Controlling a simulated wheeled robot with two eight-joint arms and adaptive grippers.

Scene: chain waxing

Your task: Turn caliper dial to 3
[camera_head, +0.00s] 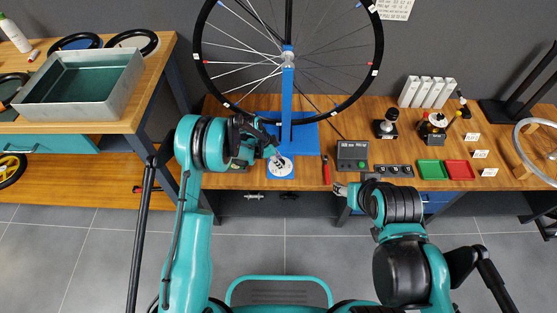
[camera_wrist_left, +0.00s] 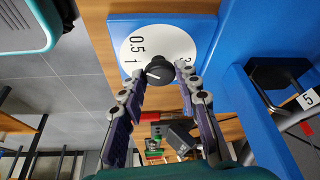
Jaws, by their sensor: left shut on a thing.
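The caliper dial (camera_head: 280,167) is a white disc on a blue base, below the truing stand's post in the head view. My left gripper (camera_wrist_left: 163,71) is shut on the knob, one fingertip on each side. My right gripper (camera_head: 341,189) is at the table's front edge, away from the dial; its jaws are too small to read.
A spoked wheel (camera_head: 352,90) stands in the blue stand (camera_head: 287,110) just behind the dial. A red-handled tool (camera_head: 325,170) and a grey box with a display (camera_head: 352,153) lie to the right. Green (camera_head: 432,169) and red (camera_head: 458,169) trays are further right.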

